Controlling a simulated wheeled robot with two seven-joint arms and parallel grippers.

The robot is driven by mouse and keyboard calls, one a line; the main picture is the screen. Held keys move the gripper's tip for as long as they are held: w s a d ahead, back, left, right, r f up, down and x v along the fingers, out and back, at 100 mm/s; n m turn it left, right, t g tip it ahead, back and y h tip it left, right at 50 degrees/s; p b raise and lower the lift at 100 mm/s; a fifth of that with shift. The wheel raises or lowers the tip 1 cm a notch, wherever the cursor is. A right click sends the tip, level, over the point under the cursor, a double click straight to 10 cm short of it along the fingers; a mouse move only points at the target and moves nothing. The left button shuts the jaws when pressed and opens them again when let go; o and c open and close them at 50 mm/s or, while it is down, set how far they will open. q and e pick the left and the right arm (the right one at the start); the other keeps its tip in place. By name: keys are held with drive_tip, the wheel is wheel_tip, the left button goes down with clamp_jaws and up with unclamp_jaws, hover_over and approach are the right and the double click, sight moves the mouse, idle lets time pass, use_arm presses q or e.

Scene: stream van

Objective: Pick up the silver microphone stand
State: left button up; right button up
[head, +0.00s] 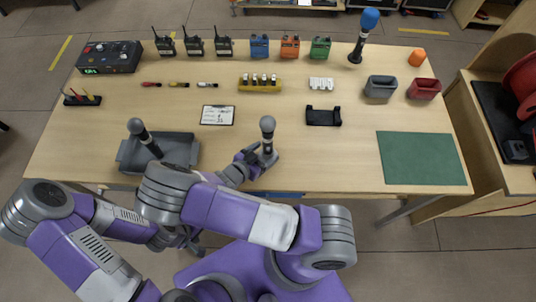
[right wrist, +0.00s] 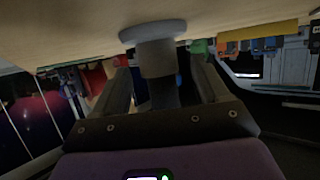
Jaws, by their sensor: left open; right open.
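A microphone stand with a grey head (head: 267,126) stands upright near the table's front edge, in the head view. My right gripper (head: 260,156) is at its lower part, open, with the fingers on either side. In the right wrist view, which is upside down, the stand's round grey base (right wrist: 152,31) and post (right wrist: 157,60) show between the open fingers. I cannot tell whether the fingers touch it. My left gripper (head: 187,240) is open, low in front of the table and partly hidden by my arm. Another grey-headed microphone (head: 137,127) tilts in the grey tray (head: 126,154).
A blue-headed microphone (head: 369,20) stands at the back right. A black cradle (head: 323,117) is right of the gripped area, and a clipboard (head: 217,115) is to the left. A green mat (head: 420,158) lies at the right. Radios and coloured boxes line the back.

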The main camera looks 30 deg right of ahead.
drive_tip(key=c, duration=1.2)
drive_tip(key=shift+r, duration=0.2)
